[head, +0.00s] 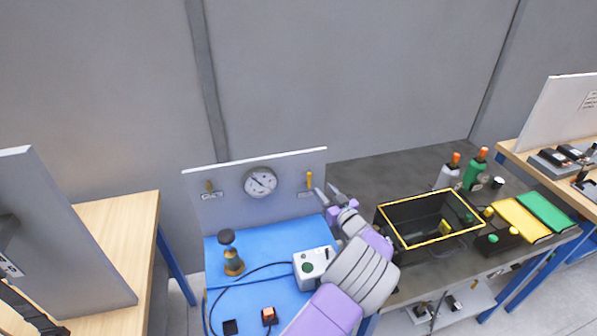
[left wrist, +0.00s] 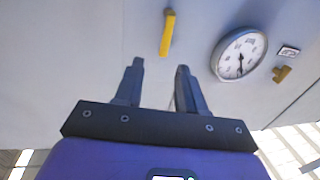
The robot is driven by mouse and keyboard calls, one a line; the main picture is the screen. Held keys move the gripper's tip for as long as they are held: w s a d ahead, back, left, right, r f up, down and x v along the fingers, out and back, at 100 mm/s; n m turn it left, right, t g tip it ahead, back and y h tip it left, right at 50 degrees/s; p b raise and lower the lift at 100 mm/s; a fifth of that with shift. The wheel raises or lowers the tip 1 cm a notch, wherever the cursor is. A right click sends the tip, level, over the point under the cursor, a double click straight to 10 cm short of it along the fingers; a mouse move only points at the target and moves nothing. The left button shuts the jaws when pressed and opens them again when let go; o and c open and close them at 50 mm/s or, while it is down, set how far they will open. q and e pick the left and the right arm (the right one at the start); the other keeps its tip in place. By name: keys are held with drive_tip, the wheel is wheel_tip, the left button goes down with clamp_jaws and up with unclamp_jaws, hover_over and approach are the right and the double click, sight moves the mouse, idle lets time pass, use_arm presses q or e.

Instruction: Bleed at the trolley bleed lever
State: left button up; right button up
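A grey panel (head: 228,209) stands upright at the back of a blue-topped trolley (head: 272,285). It carries a round white gauge (head: 260,182), a yellow lever (head: 309,180) on the right and a smaller brass-coloured lever (head: 210,186) on the left. The small labels are too blurred to read, so I cannot tell from them which is the bleed lever. My left gripper (head: 327,193) is open and empty, just right of the yellow lever. In the left wrist view, the yellow lever (left wrist: 168,33) lies beyond the open fingers (left wrist: 155,82), not between them. My right gripper is out of view.
A grey box (head: 316,268) with a green button, a brass fitting (head: 232,257) and a black cable lie on the trolley. To the right, a dark bench holds a yellow-rimmed black bin (head: 395,232) and bottles (head: 475,170). A wooden table (head: 135,225) stands left.

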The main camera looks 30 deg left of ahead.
sight(310, 177)
use_arm(q)
drive_tip(key=x, duration=0.6)
drive_tip(key=shift+s+a+r, duration=0.1)
drive_tip(key=shift+s+a, duration=0.1)
drive_tip(key=shift+s, duration=0.2)
drive_tip(key=shift+w+a, duration=0.3)
drive_tip(key=shift+a, duration=0.15)
clamp_jaws()
